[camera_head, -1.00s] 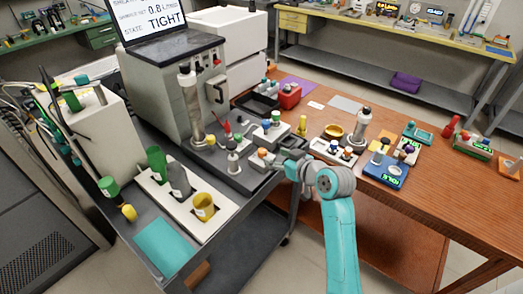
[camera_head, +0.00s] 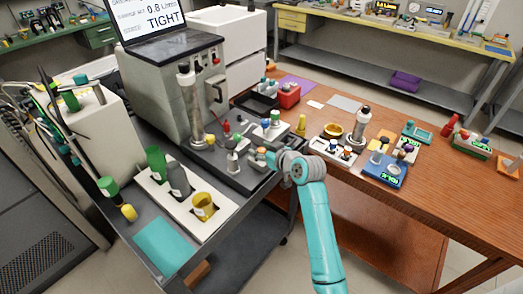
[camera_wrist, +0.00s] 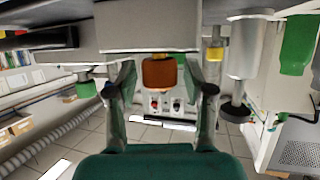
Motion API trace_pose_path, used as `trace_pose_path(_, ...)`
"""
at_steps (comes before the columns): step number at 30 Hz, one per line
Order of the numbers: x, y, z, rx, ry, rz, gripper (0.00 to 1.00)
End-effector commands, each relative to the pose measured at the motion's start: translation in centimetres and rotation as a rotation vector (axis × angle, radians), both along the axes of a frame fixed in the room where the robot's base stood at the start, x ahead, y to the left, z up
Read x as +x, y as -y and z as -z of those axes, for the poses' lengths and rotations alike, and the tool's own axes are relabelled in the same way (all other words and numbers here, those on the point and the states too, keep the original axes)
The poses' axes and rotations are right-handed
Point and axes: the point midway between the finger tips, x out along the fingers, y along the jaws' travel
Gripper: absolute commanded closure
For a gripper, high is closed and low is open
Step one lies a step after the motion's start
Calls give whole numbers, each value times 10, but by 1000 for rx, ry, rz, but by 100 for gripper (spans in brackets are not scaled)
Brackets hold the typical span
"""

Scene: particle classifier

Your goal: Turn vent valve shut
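An orange knob (camera_wrist: 160,73), which may be the vent valve, shows in the wrist view ahead of and between my two fingers. My gripper (camera_wrist: 159,88) is open, with one finger on each side and a visible gap to the knob. In the head view a small orange-topped part (camera_head: 261,151) stands on the dark plate at the front of the grey machine. My gripper (camera_head: 273,160) is right beside it, its fingers mostly hidden by my wrist. The knob's turn position cannot be read. The screen (camera_head: 158,18) reads TIGHT.
A steel column (camera_head: 193,110) and a small grey-white fitting (camera_head: 232,163) stand on the plate left of my gripper. A white-topped block with a blue knob (camera_head: 275,117) is behind it. The wooden bench (camera_head: 420,200) is right.

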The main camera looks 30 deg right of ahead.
Motion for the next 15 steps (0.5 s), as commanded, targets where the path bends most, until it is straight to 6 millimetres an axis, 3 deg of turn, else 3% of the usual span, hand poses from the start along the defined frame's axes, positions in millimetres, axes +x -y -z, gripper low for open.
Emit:
trace_pose_path(1, 0, 0, 0, 0, 0, 0, 67)
trace_pose_path(5, 0, 0, 0, 0, 0, 0, 100)
trace_pose_path(15, 0, -1, 0, -1, 1, 31, 100)
